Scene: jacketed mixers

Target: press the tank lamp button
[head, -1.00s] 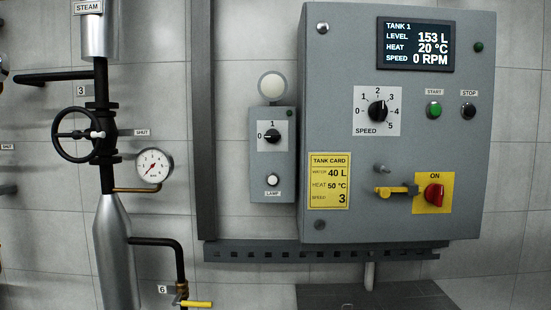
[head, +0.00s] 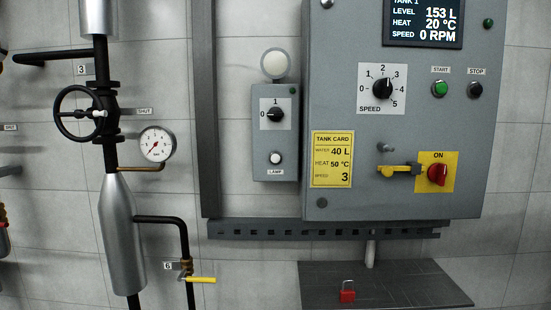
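The tank lamp button (head: 275,158) is a small round white push button in a dark ring, low on a narrow grey box (head: 275,133), with a LAMP label (head: 275,171) under it. A round whitish lamp (head: 275,65) sits on top of the box and does not look lit. Neither of my grippers shows in the head view.
Right of the lamp box, a large grey panel (head: 335,85) holds a display, speed knob, start and stop buttons and a red switch (head: 437,175). A shelf (head: 410,285) with a red padlock (head: 347,291) juts out below. Steam pipework with a handwheel (head: 87,113) stands left.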

